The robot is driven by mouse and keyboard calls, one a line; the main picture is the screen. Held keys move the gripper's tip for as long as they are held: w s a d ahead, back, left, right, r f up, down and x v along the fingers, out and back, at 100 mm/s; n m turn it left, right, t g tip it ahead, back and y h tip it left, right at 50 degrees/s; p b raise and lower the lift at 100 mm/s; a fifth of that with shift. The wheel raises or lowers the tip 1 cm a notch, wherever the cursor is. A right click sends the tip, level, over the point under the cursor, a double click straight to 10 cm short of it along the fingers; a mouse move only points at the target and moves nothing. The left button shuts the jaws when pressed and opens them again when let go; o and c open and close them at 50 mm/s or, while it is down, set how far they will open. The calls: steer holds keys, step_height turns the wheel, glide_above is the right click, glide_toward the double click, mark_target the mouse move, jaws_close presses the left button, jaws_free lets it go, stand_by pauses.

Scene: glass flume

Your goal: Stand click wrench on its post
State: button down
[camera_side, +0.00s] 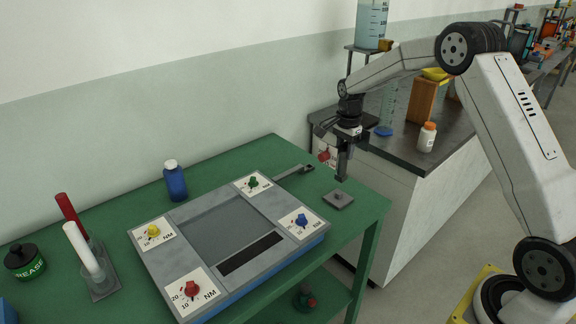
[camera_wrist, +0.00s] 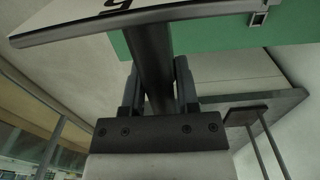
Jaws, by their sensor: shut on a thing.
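My gripper (camera_side: 344,150) points down over the right end of the green table and is shut on the click wrench (camera_side: 342,170). The wrench is dark and hangs above the table. In the wrist view its dark shaft (camera_wrist: 150,60) runs between my two fingers towards a white plate (camera_wrist: 130,18) with a black number; I cannot tell whether the plate belongs to the wrench. In the side view a white card with a red part (camera_side: 326,155) shows just left of my fingers. A small square grey base with a short post (camera_side: 338,199) sits below, apart from the wrench.
A grey panel (camera_side: 225,235) with coloured knobs on its corners lies left of the post base. A flat grey bar (camera_side: 295,172) lies behind. A blue bottle (camera_side: 175,180) and a rack with red and white tubes (camera_side: 100,280) stand left. A dark-topped bench (camera_side: 400,145) adjoins behind.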

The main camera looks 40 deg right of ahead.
mark_target(343, 168)
steer(key=shift+f, duration=0.15)
steer(key=shift+f, duration=1.75)
steer(key=shift+f, duration=1.3)
stand_by(0.6)
steer(key=shift+c, duration=1.6)
jaws_free()
steer(key=shift+o, duration=0.2)
steer(key=shift+f, duration=0.1)
